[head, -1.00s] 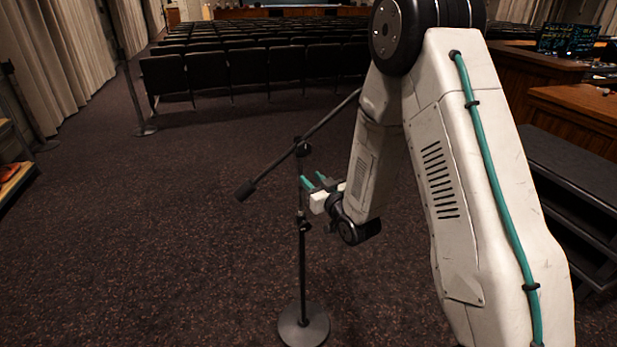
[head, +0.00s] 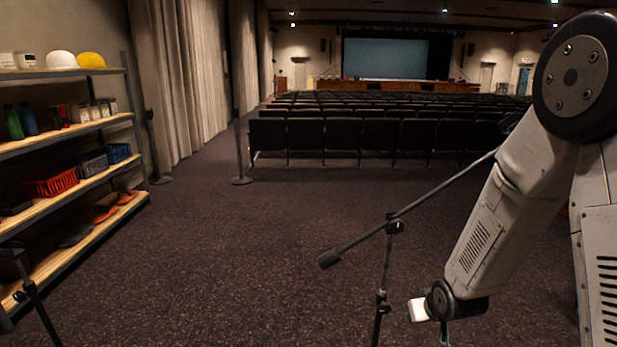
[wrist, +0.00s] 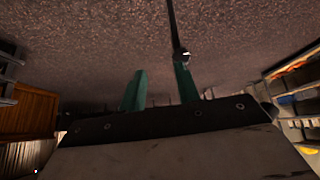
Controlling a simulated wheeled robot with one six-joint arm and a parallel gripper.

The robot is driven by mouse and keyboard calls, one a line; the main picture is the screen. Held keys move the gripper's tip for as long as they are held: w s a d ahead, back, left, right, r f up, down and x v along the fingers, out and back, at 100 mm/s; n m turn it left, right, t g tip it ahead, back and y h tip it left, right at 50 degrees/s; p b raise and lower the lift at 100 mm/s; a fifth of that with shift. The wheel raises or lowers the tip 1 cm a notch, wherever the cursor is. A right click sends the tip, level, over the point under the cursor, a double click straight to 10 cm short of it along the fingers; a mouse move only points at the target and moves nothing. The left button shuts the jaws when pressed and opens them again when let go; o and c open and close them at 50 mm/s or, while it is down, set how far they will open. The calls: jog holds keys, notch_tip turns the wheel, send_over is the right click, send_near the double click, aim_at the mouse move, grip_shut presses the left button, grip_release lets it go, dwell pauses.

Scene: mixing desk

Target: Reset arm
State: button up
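My arm reaches down the right side of the head view, apart from its shoulder. My gripper is at the bottom of that view, where its white body (head: 420,310) is just right of a black microphone stand's pole (head: 382,300). In the wrist view, my gripper's two teal fingers (wrist: 160,88) are spread apart with nothing held between them. A black pole with a joint (wrist: 181,54) is close to the right finger there; I cannot tell whether they touch. The stand's slanted boom (head: 425,200) crosses in front of the seats.
A wooden shelf unit (head: 75,127) with baskets, bottles and hard hats stands at the left. Rows of dark seats (head: 390,138) fill the back. A thin post (head: 239,150) stands by the curtains. The carpet (head: 250,250) between shelf and stand is clear.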

jog(key=s+a+r+g, duration=0.1)
jog(key=s+r+g, duration=0.1)
jog(key=s+r, duration=1.1)
jog(key=s+r+m+g, duration=0.1)
jog(key=s+r+g, duration=0.2)
jog(key=s+r, duration=1.1)
jog(key=s, duration=0.4)
jog(key=shift+s+a+g, duration=0.25)
jog(key=shift+a+g, duration=0.05)
jog(key=shift+a, duration=0.1)
jog(key=shift+r, duration=0.1)
dwell(0.4)
